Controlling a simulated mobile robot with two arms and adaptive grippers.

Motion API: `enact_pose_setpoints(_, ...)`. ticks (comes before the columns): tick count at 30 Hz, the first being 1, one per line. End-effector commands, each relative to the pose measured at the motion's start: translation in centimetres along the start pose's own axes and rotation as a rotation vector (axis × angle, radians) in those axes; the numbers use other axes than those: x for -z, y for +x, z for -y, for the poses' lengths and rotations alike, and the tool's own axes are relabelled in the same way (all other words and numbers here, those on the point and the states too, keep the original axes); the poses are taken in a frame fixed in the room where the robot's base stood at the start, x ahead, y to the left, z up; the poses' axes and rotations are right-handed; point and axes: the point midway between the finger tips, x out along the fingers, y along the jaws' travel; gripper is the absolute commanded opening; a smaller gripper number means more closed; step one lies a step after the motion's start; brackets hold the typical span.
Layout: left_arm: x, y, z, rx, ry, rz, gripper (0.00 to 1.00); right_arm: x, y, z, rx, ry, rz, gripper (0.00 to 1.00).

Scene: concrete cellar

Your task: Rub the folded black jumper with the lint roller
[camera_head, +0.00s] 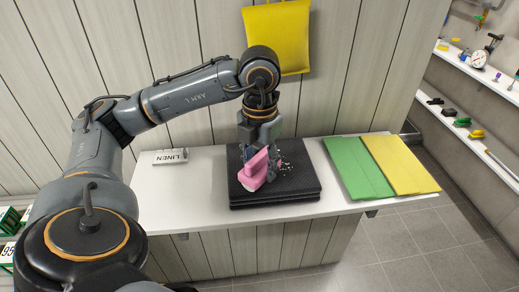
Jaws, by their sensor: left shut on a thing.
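The folded black jumper (299,187) lies flat on a white shelf against the panelled wall. Small pale specks of lint (286,165) lie on its upper right part. My left gripper (262,158) is over the jumper, pointing down, shut on the pink lint roller (252,172). The roller is tilted, with its pale lower end at the left part of the jumper. I cannot tell whether it touches the cloth. The gripper hides part of the roller and jumper. My right gripper is not in view.
The white shelf (190,205) has free room left of the jumper, by a sign reading LINEN (170,156). Green (355,170) and yellow (401,165) folded cloths lie to the right. A yellow cloth (290,38) hangs on the wall behind. Shelves with small items stand far right.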

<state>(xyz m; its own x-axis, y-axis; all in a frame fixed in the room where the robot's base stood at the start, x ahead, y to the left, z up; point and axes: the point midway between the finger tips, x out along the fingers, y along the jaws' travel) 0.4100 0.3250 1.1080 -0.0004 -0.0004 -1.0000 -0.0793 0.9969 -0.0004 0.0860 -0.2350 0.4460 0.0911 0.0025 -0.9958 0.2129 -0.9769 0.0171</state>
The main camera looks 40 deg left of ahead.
Motion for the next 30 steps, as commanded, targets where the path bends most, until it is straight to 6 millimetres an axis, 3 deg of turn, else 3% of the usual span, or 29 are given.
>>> enact_pose_setpoints(16, 0.0, -5.6, 0.0, 0.002, 0.000, 0.001, 0.19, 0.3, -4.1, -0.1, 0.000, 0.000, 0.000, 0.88)
enact_pose_setpoints(30, 0.0, -6.3, 0.0, 0.001, 0.000, 0.002, 0.19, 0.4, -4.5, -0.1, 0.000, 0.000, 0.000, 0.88)
